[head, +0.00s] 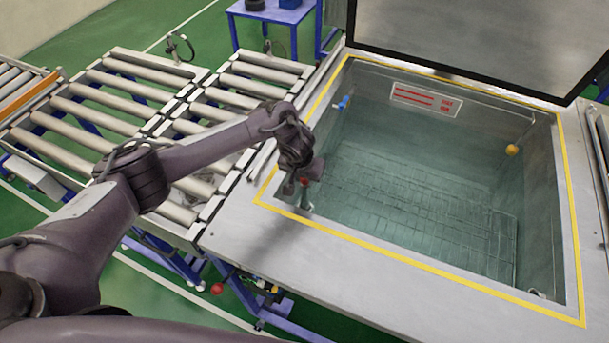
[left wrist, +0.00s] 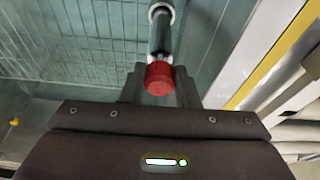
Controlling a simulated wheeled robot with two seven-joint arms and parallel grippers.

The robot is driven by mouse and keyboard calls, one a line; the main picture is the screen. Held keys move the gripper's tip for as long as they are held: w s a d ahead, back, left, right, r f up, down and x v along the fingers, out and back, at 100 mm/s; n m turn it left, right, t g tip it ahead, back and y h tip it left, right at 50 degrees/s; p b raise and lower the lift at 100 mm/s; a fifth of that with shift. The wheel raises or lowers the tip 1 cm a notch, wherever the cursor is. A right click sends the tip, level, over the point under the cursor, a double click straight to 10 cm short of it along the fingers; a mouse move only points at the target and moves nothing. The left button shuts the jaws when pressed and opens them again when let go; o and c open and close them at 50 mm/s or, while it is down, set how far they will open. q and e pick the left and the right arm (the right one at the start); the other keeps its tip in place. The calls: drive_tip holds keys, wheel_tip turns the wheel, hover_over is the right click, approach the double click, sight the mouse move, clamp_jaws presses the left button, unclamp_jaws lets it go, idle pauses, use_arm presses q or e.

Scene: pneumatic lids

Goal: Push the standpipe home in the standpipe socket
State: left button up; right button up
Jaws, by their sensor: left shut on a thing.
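The standpipe (left wrist: 162,38) is a grey-green tube with a red cap (left wrist: 158,78). In the left wrist view it runs away from the cap to a pale ring, the standpipe socket (left wrist: 160,10). The far end of the pipe meets the ring; how deep it sits I cannot tell. My left gripper (head: 304,180) is shut on the standpipe near its red cap, at the tank's near left corner. In the left wrist view its fingers (left wrist: 160,88) lie on both sides of the cap. In the head view the arm and gripper hide most of the pipe. My right gripper is not in view.
The tank (head: 415,275) has a yellow-edged rim and a mesh floor under clear water. Its lid (head: 480,40) stands raised at the back. A blue fitting (head: 344,102) and a yellow knob (head: 512,150) are on the walls. Roller conveyors (head: 120,95) stand to the left.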

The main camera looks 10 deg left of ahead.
use_arm(q)
drive_tip(key=shift+f, duration=0.35)
drive_tip(key=o, duration=1.1)
drive_tip(key=shift+s, duration=0.1)
drive_tip(key=p+v, duration=0.2)
drive_tip(key=p, duration=0.1)
drive_tip(key=shift+r, duration=0.3)
drive_tip(key=shift+p+v, duration=0.55)
drive_tip(key=shift+v, duration=1.6)
